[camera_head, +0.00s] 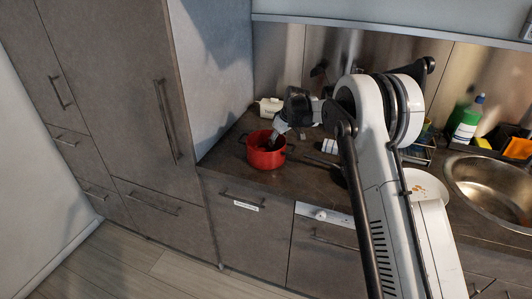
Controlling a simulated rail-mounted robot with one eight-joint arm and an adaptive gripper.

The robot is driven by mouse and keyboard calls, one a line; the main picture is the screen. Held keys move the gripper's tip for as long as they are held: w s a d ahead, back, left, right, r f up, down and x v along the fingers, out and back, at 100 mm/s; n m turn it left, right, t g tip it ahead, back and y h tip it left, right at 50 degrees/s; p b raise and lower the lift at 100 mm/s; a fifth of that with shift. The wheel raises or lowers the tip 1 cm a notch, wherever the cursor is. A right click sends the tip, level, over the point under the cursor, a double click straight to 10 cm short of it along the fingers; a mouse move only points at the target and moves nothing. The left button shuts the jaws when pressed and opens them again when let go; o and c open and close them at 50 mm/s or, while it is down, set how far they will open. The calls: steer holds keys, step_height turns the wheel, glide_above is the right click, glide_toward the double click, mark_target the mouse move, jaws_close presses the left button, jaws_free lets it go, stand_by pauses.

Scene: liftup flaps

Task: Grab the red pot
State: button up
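The red pot (264,157) stands upright on the dark countertop, towards its left end near the tall cabinet. It has dark handles at its sides. My gripper (275,139) is at the pot's opening, pointing down from the upper right. Its tip appears to be at or just inside the rim. The fingers are small and dark here, so I cannot tell whether they are open or shut, or whether they touch the pot.
A white appliance (269,107) stands behind the pot. The sink (490,190), a green bottle (466,122) and a plate (424,184) are at the right. The tall cabinet (130,110) borders the counter's left end. Dark utensils lie right of the pot.

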jaws_close()
steer(key=shift+r, duration=0.1)
stand_by(0.4)
